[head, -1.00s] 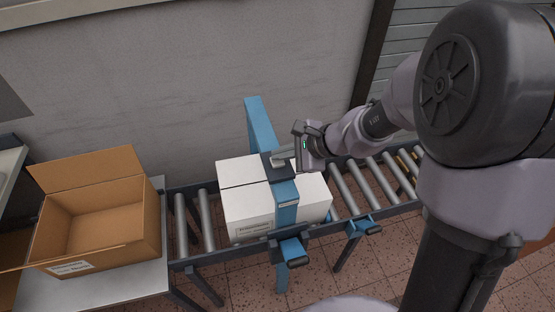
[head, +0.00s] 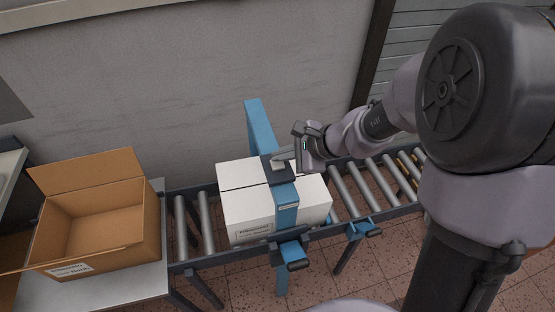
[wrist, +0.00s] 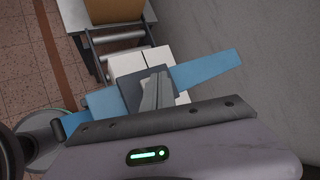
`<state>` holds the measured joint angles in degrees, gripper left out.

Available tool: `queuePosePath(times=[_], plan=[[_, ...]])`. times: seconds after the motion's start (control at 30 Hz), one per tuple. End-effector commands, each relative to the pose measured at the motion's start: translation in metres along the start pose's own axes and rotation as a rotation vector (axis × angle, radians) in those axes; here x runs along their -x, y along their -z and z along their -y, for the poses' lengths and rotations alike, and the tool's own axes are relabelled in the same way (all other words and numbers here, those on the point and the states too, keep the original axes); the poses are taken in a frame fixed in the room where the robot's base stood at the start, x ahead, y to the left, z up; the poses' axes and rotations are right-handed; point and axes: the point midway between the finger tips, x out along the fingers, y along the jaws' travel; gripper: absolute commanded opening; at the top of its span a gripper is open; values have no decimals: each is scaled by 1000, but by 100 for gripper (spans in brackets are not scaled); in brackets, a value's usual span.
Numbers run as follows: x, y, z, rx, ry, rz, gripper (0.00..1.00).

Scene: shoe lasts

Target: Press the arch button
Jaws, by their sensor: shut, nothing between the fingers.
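The blue arch (head: 287,214) spans the roller conveyor, with a white carton (head: 245,208) under it. A dark block (head: 287,174) sits on top of the arch; it also shows in the wrist view (wrist: 130,97). My gripper (head: 277,165) is shut and empty, its fingertips over the dark block. In the wrist view the grey fingers (wrist: 155,92) cover part of the block's top. I cannot tell whether the fingertips touch the block.
An open, empty cardboard box (head: 98,222) stands on a grey table (head: 110,289) at the left. Conveyor rollers (head: 352,186) are bare on both sides of the carton. A grey wall (head: 190,90) stands behind.

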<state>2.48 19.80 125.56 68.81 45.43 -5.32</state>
Motion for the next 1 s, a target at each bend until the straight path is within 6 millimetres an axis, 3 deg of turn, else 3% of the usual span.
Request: queuePosePath(times=[0.37, 0.8, 1.0], plan=[[6, -4, 5, 1, 1, 0, 0], [46, -34, 34, 2, 1, 0, 0], [45, -32, 33, 1, 1, 0, 0]])
